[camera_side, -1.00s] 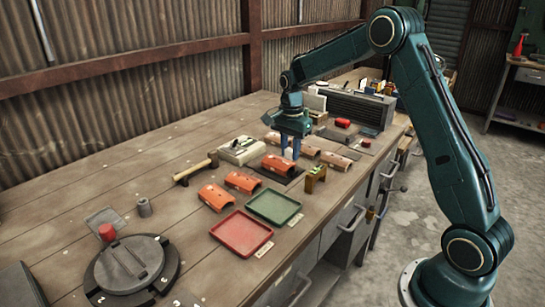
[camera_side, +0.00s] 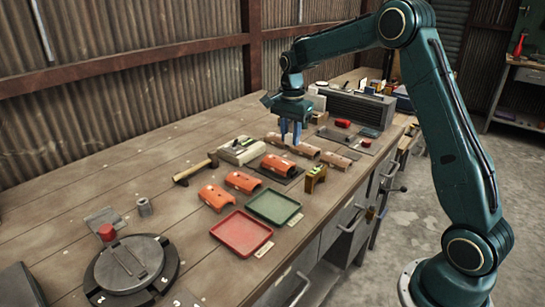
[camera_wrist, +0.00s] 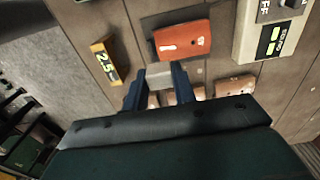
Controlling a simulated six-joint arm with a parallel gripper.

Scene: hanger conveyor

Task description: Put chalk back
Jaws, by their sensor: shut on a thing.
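My gripper (camera_side: 290,142) is raised above the bench in the side view, behind an orange half-tube cover (camera_side: 278,164). In the wrist view its blue fingers (camera_wrist: 160,78) are closed on a pale grey-white piece (camera_wrist: 159,70), which looks like the chalk. In the side view the fingers mostly hide this piece. The orange cover also shows in the wrist view (camera_wrist: 183,40), just ahead of the fingers, over a dark plate.
Two more orange covers (camera_side: 242,181) (camera_side: 216,196) lie toward the front, and brownish ones (camera_side: 335,160) lie behind. A yellow block marked 2.5 (camera_wrist: 104,60), a switch box (camera_side: 240,151), a red tray (camera_side: 242,234) and a green tray (camera_side: 274,206) stand nearby.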

